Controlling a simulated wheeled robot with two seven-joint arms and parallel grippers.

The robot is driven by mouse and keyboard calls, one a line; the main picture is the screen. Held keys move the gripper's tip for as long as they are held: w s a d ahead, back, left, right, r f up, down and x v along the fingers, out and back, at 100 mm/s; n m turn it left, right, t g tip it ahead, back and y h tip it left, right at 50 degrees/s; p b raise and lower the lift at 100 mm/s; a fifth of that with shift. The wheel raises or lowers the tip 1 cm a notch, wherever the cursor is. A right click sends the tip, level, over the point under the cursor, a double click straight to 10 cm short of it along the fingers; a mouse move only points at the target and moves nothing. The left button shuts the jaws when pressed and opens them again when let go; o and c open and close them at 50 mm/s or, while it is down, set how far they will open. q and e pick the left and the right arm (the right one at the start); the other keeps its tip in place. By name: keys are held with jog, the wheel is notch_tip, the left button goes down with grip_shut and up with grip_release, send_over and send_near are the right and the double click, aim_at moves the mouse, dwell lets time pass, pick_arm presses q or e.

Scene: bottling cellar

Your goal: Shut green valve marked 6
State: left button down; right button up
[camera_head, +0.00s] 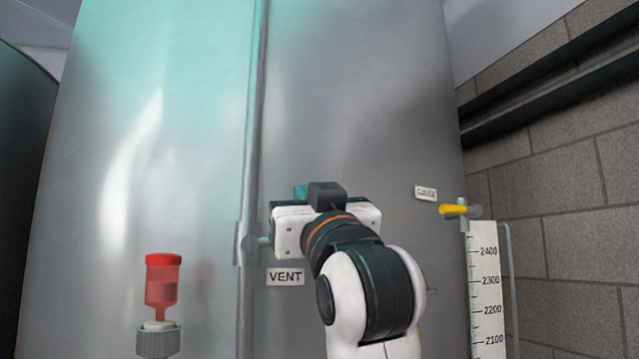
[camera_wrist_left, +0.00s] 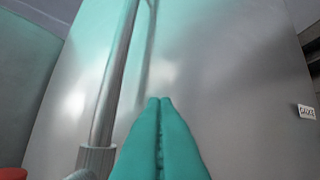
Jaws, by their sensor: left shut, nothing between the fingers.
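No valve marked 6 shows in either view. In the head view my left gripper (camera_head: 301,191) is in front of the steel tank, above a label reading VENT (camera_head: 285,277). Its wrist hides most of what lies behind it, including most of the fitting (camera_head: 264,241) beside that label. A small teal patch shows above the gripper body; I cannot tell whether it is a fingertip or a valve handle. In the left wrist view its teal fingers (camera_wrist_left: 160,101) are pressed together and empty, pointing at the tank. My right gripper is out of view.
A vertical pipe (camera_head: 252,130) runs down the tank (camera_head: 370,90). A red-capped airlock (camera_head: 162,280) stands at lower left. At right are a yellow-handled valve (camera_head: 453,210), a small gauge label (camera_head: 425,193) and a numbered scale (camera_head: 486,290), near a block wall (camera_head: 560,190).

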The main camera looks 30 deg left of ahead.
pick_arm(q)
jog(key=f, duration=0.2)
jog(key=f+p, duration=0.1)
jog(key=f, duration=0.1)
jog(key=shift+w+d, duration=0.1)
jog(key=shift+w, duration=0.25)
jog(key=shift+d+f+b, duration=0.1)
jog(key=shift+f+b, duration=0.75)
jog(key=shift+b, duration=0.25)
jog(key=shift+r, duration=0.1)
